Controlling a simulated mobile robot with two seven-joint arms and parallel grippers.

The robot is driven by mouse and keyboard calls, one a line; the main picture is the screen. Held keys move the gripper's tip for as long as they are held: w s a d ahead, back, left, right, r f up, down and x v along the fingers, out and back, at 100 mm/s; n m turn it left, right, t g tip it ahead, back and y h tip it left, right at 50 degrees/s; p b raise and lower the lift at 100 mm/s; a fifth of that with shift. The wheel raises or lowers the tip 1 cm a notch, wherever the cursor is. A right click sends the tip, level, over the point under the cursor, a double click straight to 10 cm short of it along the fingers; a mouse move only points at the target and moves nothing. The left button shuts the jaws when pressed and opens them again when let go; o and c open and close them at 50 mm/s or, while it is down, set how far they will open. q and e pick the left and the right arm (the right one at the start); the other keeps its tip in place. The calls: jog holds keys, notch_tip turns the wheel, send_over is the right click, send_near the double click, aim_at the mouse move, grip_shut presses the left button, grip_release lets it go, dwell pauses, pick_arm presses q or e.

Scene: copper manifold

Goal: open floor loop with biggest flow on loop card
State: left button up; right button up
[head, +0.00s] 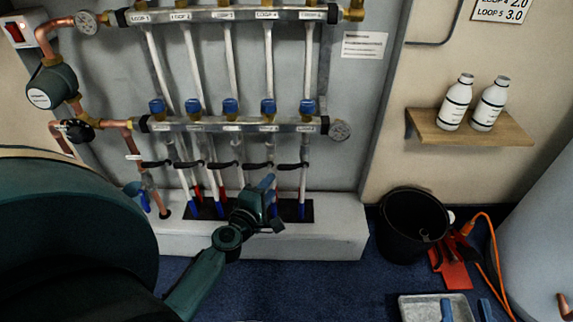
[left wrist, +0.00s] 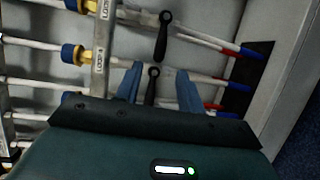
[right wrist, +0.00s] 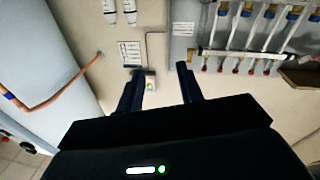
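The lower manifold bar (head: 230,125) carries a row of loops with blue caps. Black lever handles below it, such as the rightmost one (head: 292,166), lie crosswise to their white pipes. The loop card (head: 502,10) is cut off at the top right; it reads LOOP 5 3.0, with 2.0 for the loop above. My left gripper (head: 266,182) is in front of the fourth loop from the left. In the left wrist view it (left wrist: 158,90) is open, with a black lever (left wrist: 152,86) between its fingers. Contact is unclear. My right gripper (right wrist: 160,90) is open and empty.
A wooden shelf (head: 510,130) with two white bottles is on the right wall. A black bucket (head: 412,225), a red tool (head: 452,265), an orange cable and a grey tray (head: 425,305) are on the floor. A white plinth (head: 335,238) runs below the pipes.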

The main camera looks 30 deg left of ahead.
aim_at(285, 168)
pick_arm(q)
jog(key=w, duration=0.3)
jog(key=w+a+f+b, duration=0.1)
jog(key=w, duration=0.6)
jog(key=shift+a+f, duration=0.15)
jog(key=shift+a, duration=0.1)
grip_shut()
